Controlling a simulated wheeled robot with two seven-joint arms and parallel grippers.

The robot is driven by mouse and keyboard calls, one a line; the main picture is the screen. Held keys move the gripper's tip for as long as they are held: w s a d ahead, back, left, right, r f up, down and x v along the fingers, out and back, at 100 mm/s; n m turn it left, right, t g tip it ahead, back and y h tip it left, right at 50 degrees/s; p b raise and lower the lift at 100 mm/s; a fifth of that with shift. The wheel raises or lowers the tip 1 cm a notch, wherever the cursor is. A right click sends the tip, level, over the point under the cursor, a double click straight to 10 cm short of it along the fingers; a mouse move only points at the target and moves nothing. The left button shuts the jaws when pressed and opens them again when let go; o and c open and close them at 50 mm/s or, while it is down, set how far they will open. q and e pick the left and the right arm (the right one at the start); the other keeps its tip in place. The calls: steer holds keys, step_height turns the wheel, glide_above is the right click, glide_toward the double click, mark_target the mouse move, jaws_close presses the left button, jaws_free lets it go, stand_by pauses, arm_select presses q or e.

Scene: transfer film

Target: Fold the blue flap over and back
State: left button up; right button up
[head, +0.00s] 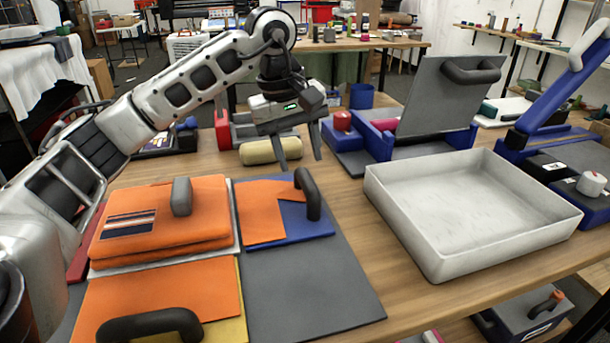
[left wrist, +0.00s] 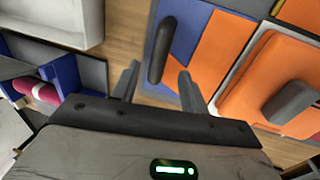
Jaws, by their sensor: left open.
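The blue flap (head: 300,230) lies flat at the far end of a grey board (head: 305,285), with an orange panel (head: 262,220) covering its left part. A dark upright handle (head: 308,195) stands at the flap's right side. My left gripper (head: 300,165) is open and empty, pointing down above and just beyond the handle. In the left wrist view the handle (left wrist: 160,50) lies between the lines of the two fingertips (left wrist: 158,72), with the blue flap (left wrist: 187,30) beside it. The fingers look apart from the handle. My right gripper is not in view.
An orange stack (head: 165,240) with a grey grip lies left of the flap. A shallow white tray (head: 435,262) stands at right. A beige roll (head: 270,150) lies behind the gripper. A blue-and-grey device (head: 435,100) stands behind the tray. Bare wood lies between board and tray.

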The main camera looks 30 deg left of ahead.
mark_target(307, 178)
arm_select(q)
steer(key=shift+w+d+f, duration=0.1)
steer(key=shift+w+f, duration=0.05)
steer(key=shift+f, duration=0.7)
steer(key=shift+w+d+f, duration=0.15)
steer(key=shift+f, duration=0.7)
steer(key=shift+w+d+f, duration=0.1)
steer(key=shift+w+f, duration=0.05)
steer(key=shift+f, duration=0.7)
jaws_close()
